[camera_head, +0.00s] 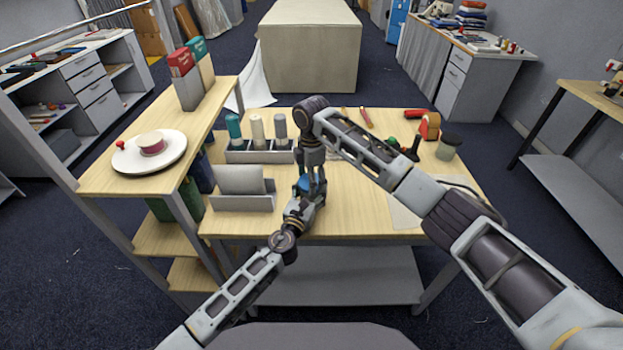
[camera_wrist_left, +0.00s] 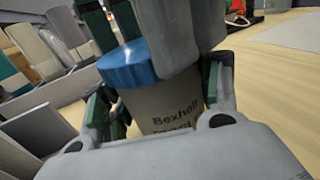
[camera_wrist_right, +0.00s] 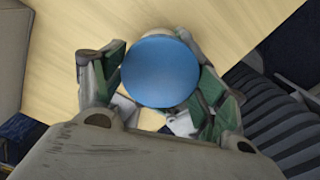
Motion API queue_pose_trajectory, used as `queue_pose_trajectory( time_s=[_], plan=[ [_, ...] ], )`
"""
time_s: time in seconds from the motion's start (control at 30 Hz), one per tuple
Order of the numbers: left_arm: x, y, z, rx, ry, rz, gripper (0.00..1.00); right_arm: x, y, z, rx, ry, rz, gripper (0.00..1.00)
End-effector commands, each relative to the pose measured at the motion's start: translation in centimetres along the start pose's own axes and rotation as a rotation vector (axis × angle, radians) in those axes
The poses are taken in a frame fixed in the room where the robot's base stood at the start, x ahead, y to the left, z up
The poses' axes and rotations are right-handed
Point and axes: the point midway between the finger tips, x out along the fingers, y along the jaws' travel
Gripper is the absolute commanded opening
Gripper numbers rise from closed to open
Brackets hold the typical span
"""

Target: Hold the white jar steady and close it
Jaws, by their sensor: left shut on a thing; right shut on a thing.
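The white jar (camera_wrist_left: 165,110), greyish with dark lettering, stands on the wooden table in the left wrist view. Its blue lid (camera_wrist_left: 130,66) sits on top and also fills the middle of the right wrist view (camera_wrist_right: 160,72). My left gripper (camera_head: 299,204) is shut around the jar's body from the near side. My right gripper (camera_head: 315,184) comes from above and is shut on the lid, with a green-padded finger on each side. In the head view both grippers hide most of the jar. I cannot tell how far the lid is screwed down.
A grey rack (camera_head: 262,156) with several bottles stands behind left, and a grey holder (camera_head: 243,202) is left of the jar. A dark-lidded jar (camera_head: 448,147) and small tools lie at right. The table front is fairly clear.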

Motion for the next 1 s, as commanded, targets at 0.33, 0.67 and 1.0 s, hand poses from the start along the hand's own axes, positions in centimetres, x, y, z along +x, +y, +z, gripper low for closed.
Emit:
queue_pose_trajectory(
  time_s=[0.33,0.67,1.0],
  plan=[
    [0.01,-0.13,0.15,0.001,-0.002,-0.001,0.00,0.08,0.02,-0.06,0.304,0.003,0.000,0.44],
    [0.01,-0.16,0.17,0.001,-0.003,-0.002,0.00,0.10,0.04,-0.08,0.591,0.003,0.000,0.44],
    [0.02,-0.18,0.20,0.000,-0.003,-0.002,0.00,0.13,0.06,-0.09,0.891,0.004,0.000,0.44]
  ],
)
